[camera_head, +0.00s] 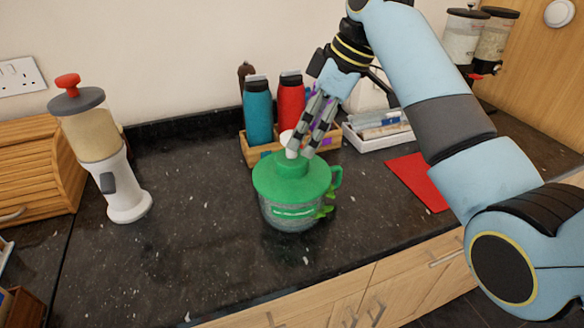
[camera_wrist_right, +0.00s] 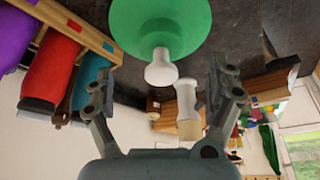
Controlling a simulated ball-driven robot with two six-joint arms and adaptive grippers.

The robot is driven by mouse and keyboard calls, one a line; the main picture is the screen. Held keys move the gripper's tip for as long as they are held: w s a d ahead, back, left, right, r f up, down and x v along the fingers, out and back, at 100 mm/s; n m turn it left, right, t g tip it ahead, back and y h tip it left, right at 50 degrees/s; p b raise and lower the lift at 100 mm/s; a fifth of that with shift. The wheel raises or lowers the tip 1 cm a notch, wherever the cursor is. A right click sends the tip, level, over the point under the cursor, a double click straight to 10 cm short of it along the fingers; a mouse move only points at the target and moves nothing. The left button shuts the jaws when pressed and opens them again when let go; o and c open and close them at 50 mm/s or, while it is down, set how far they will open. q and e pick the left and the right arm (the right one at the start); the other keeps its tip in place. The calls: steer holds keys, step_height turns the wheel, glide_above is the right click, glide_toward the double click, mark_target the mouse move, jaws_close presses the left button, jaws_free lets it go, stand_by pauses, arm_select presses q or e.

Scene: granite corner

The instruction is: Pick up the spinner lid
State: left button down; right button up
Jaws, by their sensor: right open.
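The spinner lid (camera_head: 291,178) is a round green lid with a raised middle. It sits on a clear, greenish bowl (camera_head: 290,213) with a green handle, on the dark counter. In the right wrist view the lid (camera_wrist_right: 158,22) is at the top, with its white knob (camera_wrist_right: 161,70) pointing toward my gripper. My right gripper (camera_head: 302,150) is above the lid, pointing down, its fingers partly hiding the knob. In the wrist view its open fingers (camera_wrist_right: 163,76) are spread on either side of the knob, with gaps showing. My left gripper is not in view.
Behind the bowl, a wooden crate (camera_head: 250,153) holds a teal bottle (camera_head: 258,112) and a red bottle (camera_head: 290,100). A white tray (camera_head: 360,142) and red mat (camera_head: 417,181) lie to the right. A white dispenser (camera_head: 122,190) stands left; the counter between it and the bowl is clear.

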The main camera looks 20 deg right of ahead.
mark_target(292, 156)
steer(key=x, duration=0.3)
steer(key=shift+a+f, duration=0.1)
steer(key=shift+f, duration=0.05)
steer(key=p+x, duration=0.1)
steer(key=x, duration=0.3)
steer(key=shift+a+f+p, duration=0.15)
steer(key=shift+f+p, duration=0.05)
steer(key=shift+p, duration=0.1)
steer(key=shift+w+a+f, duration=0.1)
steer(key=shift+w+f, duration=0.05)
steer(key=shift+f, duration=0.25)
steer(key=shift+c, duration=0.5)
steer(key=shift+r, duration=0.15)
steer(key=c, duration=1.4)
